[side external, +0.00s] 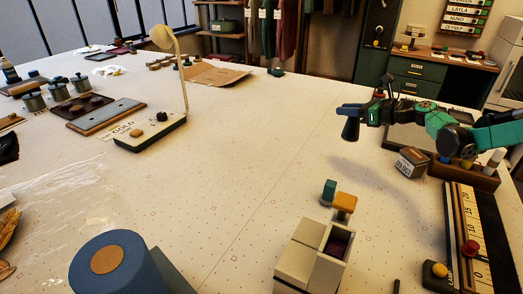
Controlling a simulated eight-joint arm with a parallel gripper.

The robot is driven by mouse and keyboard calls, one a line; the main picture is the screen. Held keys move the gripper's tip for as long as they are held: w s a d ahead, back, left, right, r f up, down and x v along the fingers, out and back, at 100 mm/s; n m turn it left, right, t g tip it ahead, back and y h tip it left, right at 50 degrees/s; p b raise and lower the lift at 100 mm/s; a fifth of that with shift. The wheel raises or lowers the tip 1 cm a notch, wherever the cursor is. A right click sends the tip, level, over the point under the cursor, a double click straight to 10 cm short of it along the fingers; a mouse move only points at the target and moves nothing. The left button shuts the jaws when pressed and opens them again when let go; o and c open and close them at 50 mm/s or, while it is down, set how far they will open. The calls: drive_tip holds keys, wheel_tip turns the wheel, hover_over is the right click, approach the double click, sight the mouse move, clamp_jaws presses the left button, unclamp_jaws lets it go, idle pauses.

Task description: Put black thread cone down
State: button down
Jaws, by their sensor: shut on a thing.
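The black thread cone (351,131) is at the right of the side external view, small and dark, hanging below the fingers of my gripper (353,112). My gripper reaches in from the right and is shut on the cone. The cone appears upright and above the white dotted table (270,150); its exact height over the surface is hard to judge. The fingers hide part of its top.
A labelled box (411,162) and a wooden holder (465,172) stand below my arm. A cream divided box (312,255), a teal spool (329,192) and an orange block (344,205) are at the front. A lamp (170,75) stands left. The table's middle is clear.

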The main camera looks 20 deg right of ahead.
sight(343, 136)
wheel_tip(343, 136, down, 7)
drive_tip(key=shift+f, duration=0.15)
drive_tip(key=shift+f, duration=0.1)
idle(0.3)
drive_tip(key=c, duration=0.7)
unclamp_jaws()
